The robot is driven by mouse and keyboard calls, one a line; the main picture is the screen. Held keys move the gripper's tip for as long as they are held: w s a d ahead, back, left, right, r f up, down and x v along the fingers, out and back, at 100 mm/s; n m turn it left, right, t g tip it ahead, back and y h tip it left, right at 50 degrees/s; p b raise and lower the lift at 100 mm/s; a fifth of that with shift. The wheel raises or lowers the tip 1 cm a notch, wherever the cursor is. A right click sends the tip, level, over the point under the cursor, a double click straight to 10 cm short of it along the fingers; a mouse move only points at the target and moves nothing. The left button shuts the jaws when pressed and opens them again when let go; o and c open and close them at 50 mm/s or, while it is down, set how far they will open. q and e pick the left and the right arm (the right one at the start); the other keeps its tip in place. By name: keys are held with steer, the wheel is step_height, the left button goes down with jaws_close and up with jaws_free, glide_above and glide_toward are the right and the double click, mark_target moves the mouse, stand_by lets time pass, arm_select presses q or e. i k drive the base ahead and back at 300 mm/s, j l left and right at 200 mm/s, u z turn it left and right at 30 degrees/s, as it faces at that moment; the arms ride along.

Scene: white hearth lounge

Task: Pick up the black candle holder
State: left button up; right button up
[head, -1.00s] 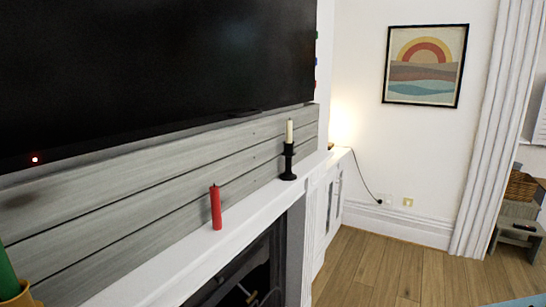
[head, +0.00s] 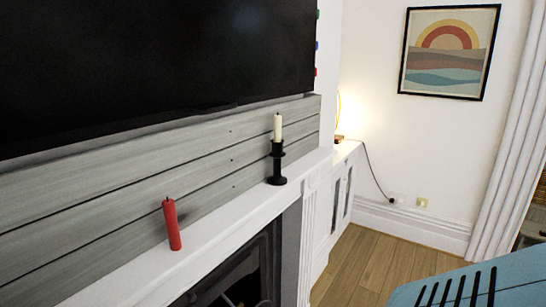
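The black candle holder (head: 277,165) stands upright on the white mantel shelf (head: 222,217), near the shelf's far end. A cream candle (head: 278,127) stands upright in its top. Neither of my grippers shows in the head view, so I cannot see whether they are open or shut. Nothing hides the holder.
A red candle (head: 172,224) stands on the mantel, nearer to me than the holder. A large black television (head: 160,60) hangs above. The fireplace opening (head: 240,280) is below. A blue slotted surface (head: 470,285) fills the lower right corner. Wooden floor (head: 350,262) shows beyond the mantel.

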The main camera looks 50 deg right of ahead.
mark_target(278, 152)
steer(key=l+u, duration=0.25)
steer(key=l, duration=2.5)
steer(key=k+l, duration=0.15)
steer(key=l, duration=0.75)
